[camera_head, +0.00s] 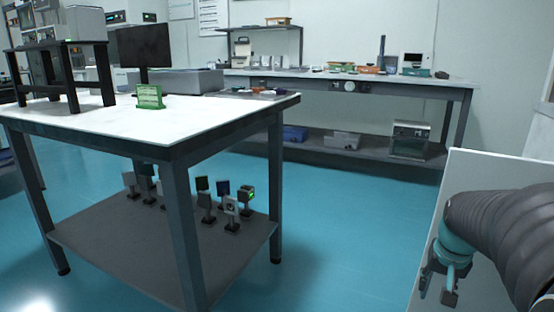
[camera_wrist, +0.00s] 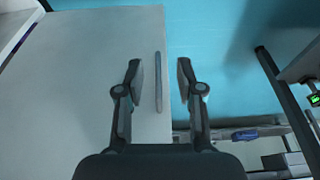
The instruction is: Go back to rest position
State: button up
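My gripper (camera_head: 438,287) hangs at the lower right of the head view, at the end of my dark, ribbed arm. It is in front of a white surface. In the wrist view my gripper (camera_wrist: 159,76) has its two fingers clearly apart. A thin grey-blue strip (camera_wrist: 158,82) shows between the fingers, along the edge of a pale flat surface (camera_wrist: 70,90). I cannot tell what the strip is, and neither finger visibly touches it.
A white-topped table (camera_head: 130,125) stands at the left, with a green sign (camera_head: 149,97) on top and several small mounted parts on its lower shelf (camera_head: 150,250). A long bench (camera_head: 440,83) lines the back wall. The blue floor (camera_head: 340,220) between is clear.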

jog(key=s+a+r+n+t+p, duration=0.1)
jog(key=s+a+r+n+p, duration=0.1)
jog(key=s+a+r, duration=0.2)
jog(key=s+a+r+n+t+y+p, duration=0.1)
jog(key=s+a+r+p, duration=0.2)
jog(key=a, duration=0.7)
jog(key=s+a+r+n+p, duration=0.2)
jog(key=s+a+r+p, duration=0.1)
jog(key=s+a+r, duration=0.2)
jog(key=shift+s+a+r+n+t, duration=0.15)
jog(key=shift+s+a+n+t, duration=0.2)
jog(key=shift+s+a, duration=0.6)
jog(key=shift+d, duration=0.15)
